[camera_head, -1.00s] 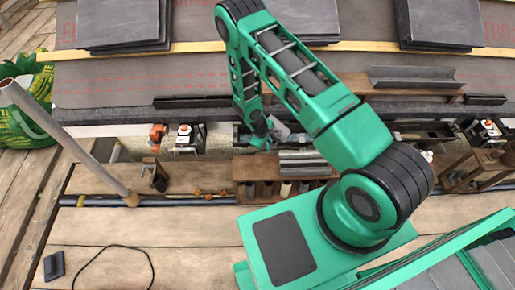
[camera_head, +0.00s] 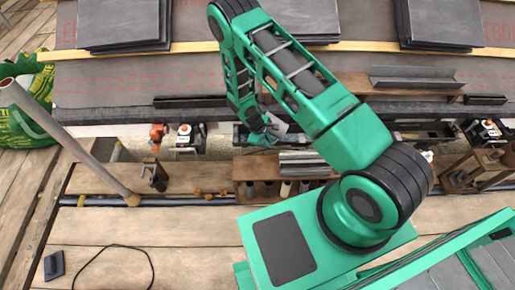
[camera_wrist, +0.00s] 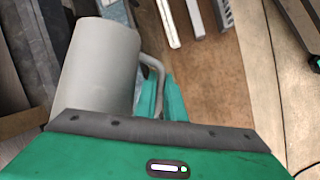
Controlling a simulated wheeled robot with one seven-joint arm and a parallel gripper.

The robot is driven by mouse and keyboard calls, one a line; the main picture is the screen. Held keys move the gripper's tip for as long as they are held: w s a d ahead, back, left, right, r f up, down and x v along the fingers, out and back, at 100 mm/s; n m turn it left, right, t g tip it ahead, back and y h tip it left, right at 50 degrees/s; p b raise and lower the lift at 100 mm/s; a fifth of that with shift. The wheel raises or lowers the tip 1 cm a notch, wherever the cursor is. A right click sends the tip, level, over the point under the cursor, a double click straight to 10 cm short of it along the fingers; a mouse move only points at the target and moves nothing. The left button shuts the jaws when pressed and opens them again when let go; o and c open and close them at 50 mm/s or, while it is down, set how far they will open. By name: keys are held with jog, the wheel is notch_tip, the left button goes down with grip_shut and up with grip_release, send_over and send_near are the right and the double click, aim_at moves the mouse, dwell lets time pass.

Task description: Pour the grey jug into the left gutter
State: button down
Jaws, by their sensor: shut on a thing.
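The grey jug (camera_wrist: 97,70) fills the upper left of the wrist view, with its handle on the right. My gripper (camera_wrist: 160,97) is shut on the handle. In the head view, my gripper (camera_head: 262,137) is low at the eaves, and the partly hidden jug (camera_head: 280,127) shows as a small grey shape beside it. A dark trough (camera_head: 302,139) lies under and behind them. A black gutter length (camera_head: 192,101) runs along the roof edge to the left. Which piece is the left gutter is not certain. The jug's contents are not visible.
A grey channel piece (camera_head: 415,78) lies on the roof at right. Slate stacks (camera_head: 122,22) stand higher up. A wooden rack (camera_head: 262,168) is close below my gripper. A slanted pole (camera_head: 60,135) stands at left. The left deck boards (camera_head: 130,232) are mostly clear.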

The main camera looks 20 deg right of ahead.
jog(key=shift+a, duration=0.1)
jog(key=shift+a+r, duration=0.1)
jog(key=shift+a, duration=0.15)
jog(key=shift+s+n, duration=0.15)
jog(key=shift+n, duration=0.15)
jog(key=shift+s+d+n+g+h, duration=0.3)
jog(key=shift+s+g+h, duration=0.1)
jog(key=shift+d+f, duration=0.2)
jog(key=shift+d, duration=0.2)
jog(key=shift+d+r+g+h, duration=0.1)
jog(key=shift+g+h, duration=0.2)
jog(key=shift+h, duration=0.1)
jog(key=shift+s+r+n+g+h, duration=0.15)
jog(key=shift+r+n+g+h, duration=0.15)
jog(key=shift+h, duration=0.2)
dwell(0.3)
